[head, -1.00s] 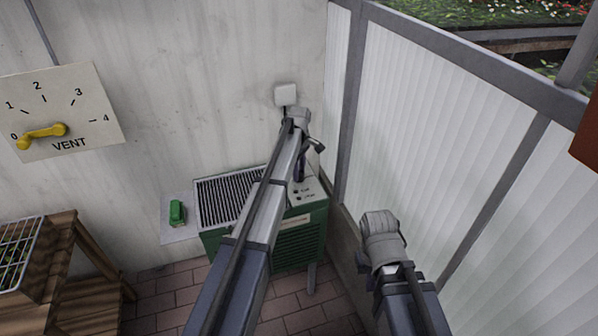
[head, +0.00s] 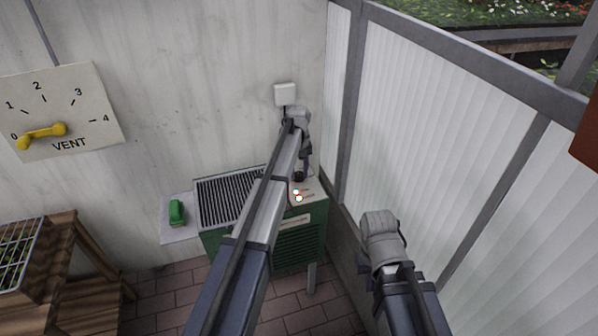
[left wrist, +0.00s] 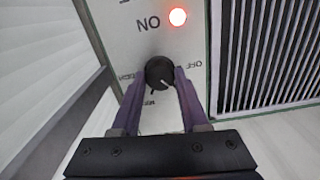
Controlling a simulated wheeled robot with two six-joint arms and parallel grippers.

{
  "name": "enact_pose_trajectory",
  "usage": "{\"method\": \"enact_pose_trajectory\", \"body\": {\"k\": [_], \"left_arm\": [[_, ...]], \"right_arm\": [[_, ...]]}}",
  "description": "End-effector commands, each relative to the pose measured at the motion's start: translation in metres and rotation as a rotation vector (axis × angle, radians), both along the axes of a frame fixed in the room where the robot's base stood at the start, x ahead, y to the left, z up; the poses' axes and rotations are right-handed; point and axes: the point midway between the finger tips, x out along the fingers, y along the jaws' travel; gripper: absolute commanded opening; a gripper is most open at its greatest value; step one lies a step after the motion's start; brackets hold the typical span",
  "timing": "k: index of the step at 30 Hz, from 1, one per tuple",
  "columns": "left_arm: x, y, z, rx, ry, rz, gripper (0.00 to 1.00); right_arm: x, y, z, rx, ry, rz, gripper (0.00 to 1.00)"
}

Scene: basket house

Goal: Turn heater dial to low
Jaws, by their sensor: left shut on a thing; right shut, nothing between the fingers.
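The heater (head: 300,245) is a green cabinet with a dark top grille, standing against the wall. Its dial (left wrist: 160,72) is a round black knob on the pale control panel (left wrist: 150,12), beside the grille. My left gripper (left wrist: 160,80) is shut on the dial, one finger on each side. In the head view my left gripper (head: 300,172) reaches down to the panel. A short pale mark shows on the dial's lower right. An OFF label lies right of it; other labels are partly covered. A red lamp (left wrist: 178,17) glows by ON. My right gripper is hidden behind its arm.
A VENT plate (head: 75,105) with a yellow lever (head: 42,134) is on the left wall. A green switch (head: 177,213) sits on a pale plate beside the heater. A wooden bench (head: 65,265) stands lower left. A ribbed panel wall (head: 430,130) borders the right.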

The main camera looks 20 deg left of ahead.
Motion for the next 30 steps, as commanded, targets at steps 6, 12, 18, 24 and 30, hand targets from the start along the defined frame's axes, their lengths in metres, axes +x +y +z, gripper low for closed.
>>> {"method": "enact_pose_trajectory", "body": {"k": [6, 12, 18, 24, 30], "left_arm": [[-0.0001, 0.0, 0.0, 0.0, 0.0, -0.098, 0.0], [-0.0001, 0.0, 0.0, 0.0, 0.0, -0.145, 0.0], [-0.0001, 0.0, 0.0, 0.0, 0.0, -0.158, 0.0], [-0.0002, 0.0, 0.0, 0.0, 0.0, -0.158, 0.0], [-0.0002, 0.0, 0.0, 0.0, 0.0, -0.158, 0.54]], "right_arm": [[0.0, 0.0, 0.0, 0.0, 0.0, 0.0, 0.0], [0.0, 0.0, 0.0, 0.0, 0.0, 0.0, 0.0], [0.0, 0.0, 0.0, 0.0, 0.0, 0.0, 0.0], [0.0, 0.0, 0.0, 0.0, 0.0, 0.0, 0.0], [0.0, 0.0, 0.0, 0.0, 0.0, 0.0, 0.0]]}}
